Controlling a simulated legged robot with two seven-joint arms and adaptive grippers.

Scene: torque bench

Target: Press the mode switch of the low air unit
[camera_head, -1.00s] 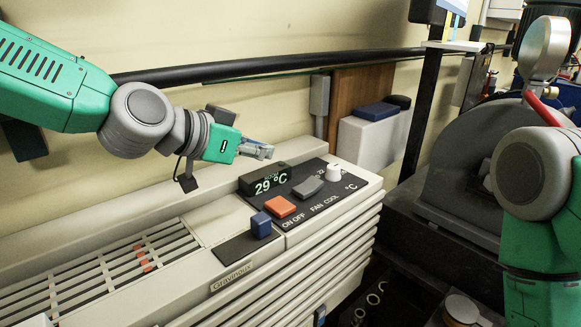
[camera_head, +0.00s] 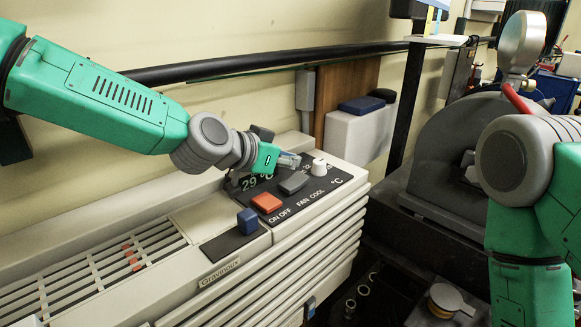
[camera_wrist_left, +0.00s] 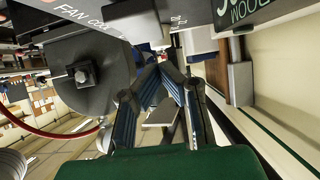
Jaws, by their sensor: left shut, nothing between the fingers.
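The low air unit (camera_head: 272,255) is a cream box with a slatted front and a black control panel on top. Its mode switch (camera_head: 294,182) is a grey rocker beside the FAN COOL lettering. It seems to be the dark grey block (camera_wrist_left: 133,20) at the top of the left wrist view. My left gripper (camera_head: 294,158) is shut and empty, just behind and above the switch. A gap between fingertips and switch is hard to judge. The fingers (camera_wrist_left: 166,68) converge in the left wrist view. My right arm shows at the right; its gripper is out of view.
An orange ON OFF switch (camera_head: 266,202), a blue block (camera_head: 247,221) and a white knob (camera_head: 319,167) stand near the mode switch. The temperature display (camera_head: 250,182) is partly covered by my left gripper. A black pipe (camera_head: 250,66) runs along the wall behind.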

